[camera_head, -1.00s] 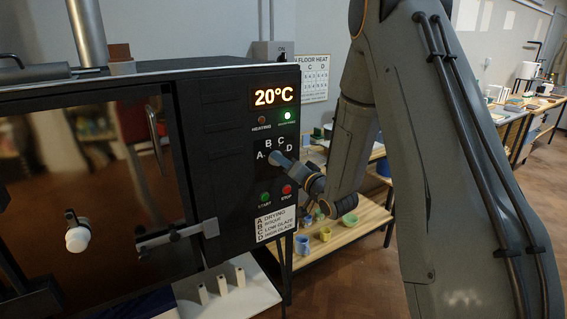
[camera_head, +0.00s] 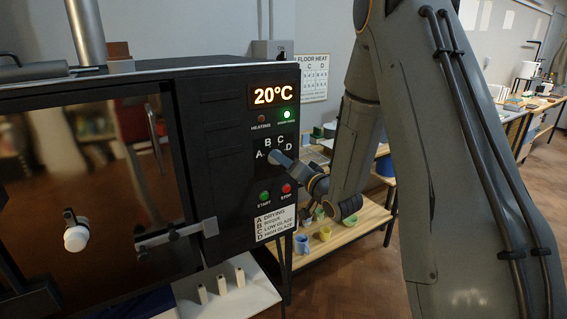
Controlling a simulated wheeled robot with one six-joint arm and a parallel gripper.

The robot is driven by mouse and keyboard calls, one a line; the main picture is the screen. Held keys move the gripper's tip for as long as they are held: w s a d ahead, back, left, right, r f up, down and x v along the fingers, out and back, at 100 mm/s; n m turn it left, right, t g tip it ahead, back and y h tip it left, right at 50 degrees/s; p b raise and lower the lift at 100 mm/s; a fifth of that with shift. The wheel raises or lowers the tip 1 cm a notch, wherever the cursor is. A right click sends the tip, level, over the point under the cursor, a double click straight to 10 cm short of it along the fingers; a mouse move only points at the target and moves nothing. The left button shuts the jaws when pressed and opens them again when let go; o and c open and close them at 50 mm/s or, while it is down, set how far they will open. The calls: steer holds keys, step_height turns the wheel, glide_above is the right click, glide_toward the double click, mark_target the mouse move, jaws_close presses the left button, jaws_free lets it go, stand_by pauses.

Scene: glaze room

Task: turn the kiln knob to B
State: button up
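The kiln (camera_head: 225,95) stands at the left with its dark door closed. Its control panel shows an orange 20°C display (camera_head: 272,95), a lit green lamp (camera_head: 287,114) and a dial marked A, B, C, D (camera_head: 270,143). My gripper (camera_head: 276,157) is at the kiln knob, just below the letters. The knob is hidden behind the gripper, so its pointing direction cannot be read. I cannot tell whether the fingers are open or shut on it. A green START button (camera_head: 264,196) and a red STOP button (camera_head: 286,188) sit below.
A legend label (camera_head: 275,224) is under the buttons. A switch box (camera_head: 272,50) sits behind the kiln top. A wooden shelf (camera_head: 345,238) with several small pots stands behind my arm. A white board with pale posts (camera_head: 252,290) lies below the kiln.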

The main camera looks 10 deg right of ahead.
steer(key=b+v, duration=0.1)
steer(key=v, duration=0.5)
steer(key=shift+s+b, duration=0.2)
steer(key=shift+b, duration=0.1)
steer(key=s+d+f+n+g+h, duration=0.1)
steer(key=s+f+n+g+h, duration=0.2)
steer(key=s+f+g+h, duration=0.35)
steer(key=s+a+f+n+g, duration=0.1)
steer(key=s+g, duration=0.3)
steer(key=s, duration=0.6)
steer(key=s+a+f+n+g, duration=0.1)
steer(key=s+g, duration=0.4)
steer(key=s, duration=0.6)
steer(key=shift+a+f+y, duration=0.45)
steer(key=shift+a+f, duration=0.2)
steer(key=shift+a, duration=0.15)
steer(key=shift+g, duration=0.25)
